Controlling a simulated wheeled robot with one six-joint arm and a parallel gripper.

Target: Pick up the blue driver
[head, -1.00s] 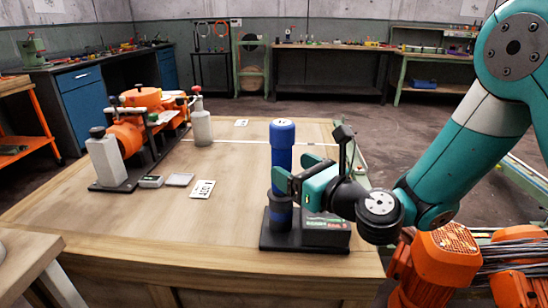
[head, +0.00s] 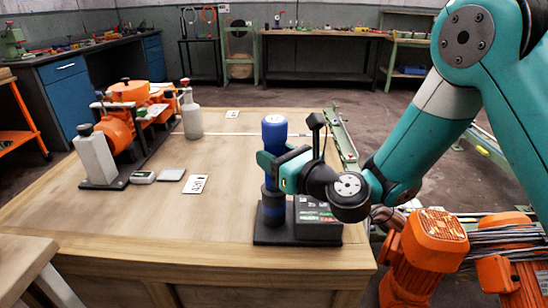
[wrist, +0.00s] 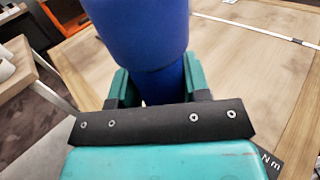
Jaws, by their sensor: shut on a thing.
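The blue driver (head: 274,134) stands upright at the front right of the wooden bench, over a black base (head: 262,236). My gripper (head: 270,167) is shut around the driver's middle, coming from the right. In the wrist view my gripper's teal fingers (wrist: 157,88) lie on both sides of the driver (wrist: 140,30), against its narrower part. The driver's lower part meets the black base; whether it is seated or just lifted cannot be told.
A black box (head: 318,220) sits on the base, right of the driver. An orange machine (head: 118,130) and a grey bottle (head: 192,118) stand at the back left. A white label card (head: 196,184) lies on the bench.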

